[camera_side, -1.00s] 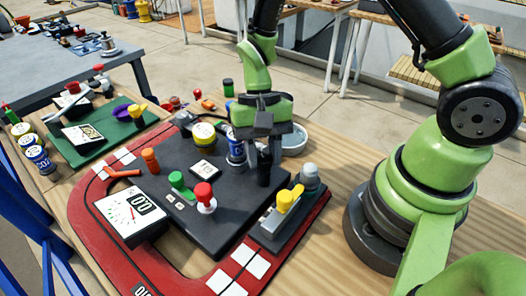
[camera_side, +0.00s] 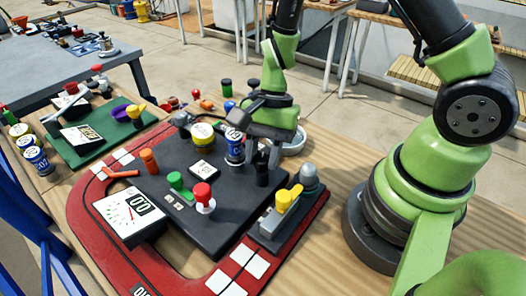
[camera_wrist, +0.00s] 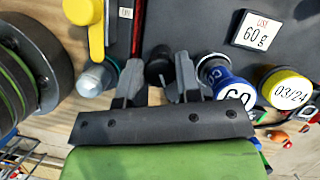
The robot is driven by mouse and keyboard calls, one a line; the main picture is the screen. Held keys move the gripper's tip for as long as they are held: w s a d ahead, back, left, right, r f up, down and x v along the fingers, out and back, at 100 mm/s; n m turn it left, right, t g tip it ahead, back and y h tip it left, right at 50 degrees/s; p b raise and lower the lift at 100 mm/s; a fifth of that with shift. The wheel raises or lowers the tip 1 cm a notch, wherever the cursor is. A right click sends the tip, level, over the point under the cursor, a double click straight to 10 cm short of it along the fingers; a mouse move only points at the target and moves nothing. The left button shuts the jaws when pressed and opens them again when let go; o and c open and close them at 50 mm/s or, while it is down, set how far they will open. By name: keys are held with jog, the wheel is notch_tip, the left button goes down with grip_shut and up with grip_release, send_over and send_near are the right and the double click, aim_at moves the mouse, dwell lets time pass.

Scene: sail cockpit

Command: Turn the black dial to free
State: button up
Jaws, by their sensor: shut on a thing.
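The black dial (camera_side: 262,172) is a dark upright knob at the right rear edge of the dark grey panel (camera_side: 215,222). My gripper (camera_side: 267,152) is over it from above, and its fingers are shut on it. In the wrist view my gripper (camera_wrist: 159,74) has one finger on each side of the round black dial (camera_wrist: 158,66). The dial's markings and pointer are hidden, so I cannot tell its setting. A white gauge with a digital readout (camera_side: 130,215) stands at the panel's left front.
A blue-and-white can (camera_side: 235,148) stands close left of my gripper. A yellow-handled lever unit (camera_side: 284,205) is close to the right. Red, green and orange controls stand on the panel, with a red knob (camera_side: 203,195) near the front.

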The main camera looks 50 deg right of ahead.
jog(key=shift+w, duration=0.1)
jog(key=o, duration=0.9)
jog(key=v, duration=1)
jog(key=s+r+n+t+h, duration=0.2)
jog(key=s+r+n+t, duration=0.6)
jog(key=s+r, duration=0.3)
notch_tip(320, 180, up, 3)
jog(key=shift+d+n, duration=0.2)
jog(key=shift+n, duration=0.7)
